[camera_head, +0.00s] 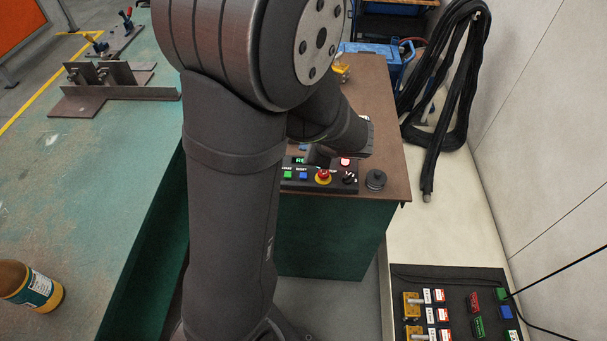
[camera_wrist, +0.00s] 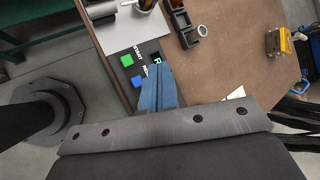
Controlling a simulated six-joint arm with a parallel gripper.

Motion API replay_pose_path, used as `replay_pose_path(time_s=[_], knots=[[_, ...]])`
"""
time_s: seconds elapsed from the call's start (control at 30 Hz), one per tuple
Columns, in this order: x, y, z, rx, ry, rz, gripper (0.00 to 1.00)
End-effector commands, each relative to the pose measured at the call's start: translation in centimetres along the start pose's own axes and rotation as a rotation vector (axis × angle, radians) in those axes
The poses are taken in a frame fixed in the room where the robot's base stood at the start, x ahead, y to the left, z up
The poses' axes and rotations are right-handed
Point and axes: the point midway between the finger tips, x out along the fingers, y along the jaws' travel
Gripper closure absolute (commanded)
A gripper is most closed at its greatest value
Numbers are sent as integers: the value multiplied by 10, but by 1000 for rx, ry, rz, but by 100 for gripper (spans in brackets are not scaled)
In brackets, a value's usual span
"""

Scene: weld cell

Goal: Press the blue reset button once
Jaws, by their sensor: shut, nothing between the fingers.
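The blue button (camera_head: 303,175) is on the black control panel (camera_head: 313,187) at the cabinet's front edge, right of a green button (camera_head: 287,174). In the wrist view the blue button (camera_wrist: 137,81) lies just left of my gripper's fingers, and the green button (camera_wrist: 127,60) is beyond it. My gripper (camera_wrist: 158,70) is shut and empty, its bluish fingers pointing toward the panel and overlapping part of the lit display (camera_wrist: 157,58). I cannot tell the fingertips' height above the panel. In the head view my arm hides most of the gripper.
A red emergency stop (camera_head: 323,174) and a black selector (camera_head: 349,178) sit right of the blue button. A black round part (camera_head: 376,180) stands on the brown cabinet top (camera_head: 385,120). A green workbench (camera_head: 90,180) is at left, and a terminal board (camera_head: 455,300) is at lower right.

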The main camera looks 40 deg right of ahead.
Motion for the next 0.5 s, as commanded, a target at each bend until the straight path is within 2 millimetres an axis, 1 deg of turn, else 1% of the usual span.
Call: replay_pose_path(time_s=[0.33,0.5], knots=[[1,1,0,1,-1,0,100],[9,7,-6,3,-2,2,100]])
